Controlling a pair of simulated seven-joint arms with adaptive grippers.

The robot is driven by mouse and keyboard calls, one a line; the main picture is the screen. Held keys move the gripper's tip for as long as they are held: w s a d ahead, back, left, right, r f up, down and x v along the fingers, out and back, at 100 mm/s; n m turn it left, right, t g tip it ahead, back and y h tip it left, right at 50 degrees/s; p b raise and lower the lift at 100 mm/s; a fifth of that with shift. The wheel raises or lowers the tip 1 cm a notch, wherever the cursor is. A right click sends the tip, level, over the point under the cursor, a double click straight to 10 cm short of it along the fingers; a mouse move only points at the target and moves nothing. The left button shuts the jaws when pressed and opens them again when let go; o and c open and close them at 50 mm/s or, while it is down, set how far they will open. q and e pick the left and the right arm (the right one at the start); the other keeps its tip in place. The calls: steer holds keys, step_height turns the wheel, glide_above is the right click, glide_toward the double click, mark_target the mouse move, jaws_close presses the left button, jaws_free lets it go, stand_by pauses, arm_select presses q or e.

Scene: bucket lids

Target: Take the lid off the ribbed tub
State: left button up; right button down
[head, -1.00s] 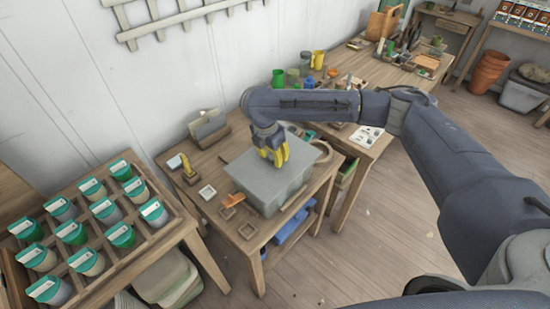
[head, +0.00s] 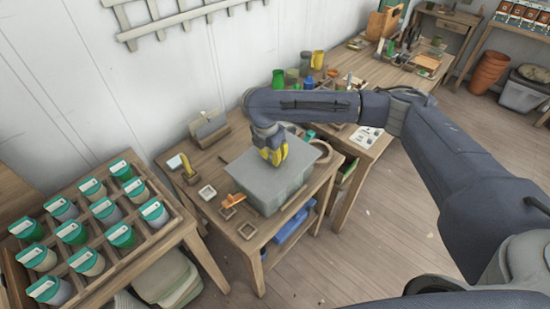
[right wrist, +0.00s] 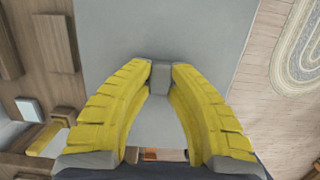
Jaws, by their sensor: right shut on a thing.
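The tub (head: 285,201) is a grey box on the small wooden table, in the middle of the head view. Its flat grey lid (head: 252,172) lies on top and also fills the middle of the right wrist view (right wrist: 160,28). My right gripper (head: 273,155) points down over the lid. In the right wrist view, its yellow fingertips are shut on a small grey knob (right wrist: 160,76) at the lid's middle. I cannot tell whether any gap lies between lid and tub. The ribs are too small to make out. My left gripper is not in view.
Small square trays (head: 207,192) and an orange item (head: 232,200) lie left of the tub. A rack of green-lidded cups (head: 105,212) stands at the left. A longer bench (head: 400,80) with pots and tools stands behind. Open floor (head: 385,245) lies to the right.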

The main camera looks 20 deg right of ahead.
steer(key=shift+r, duration=3)
steer(key=shift+w, duration=0.15)
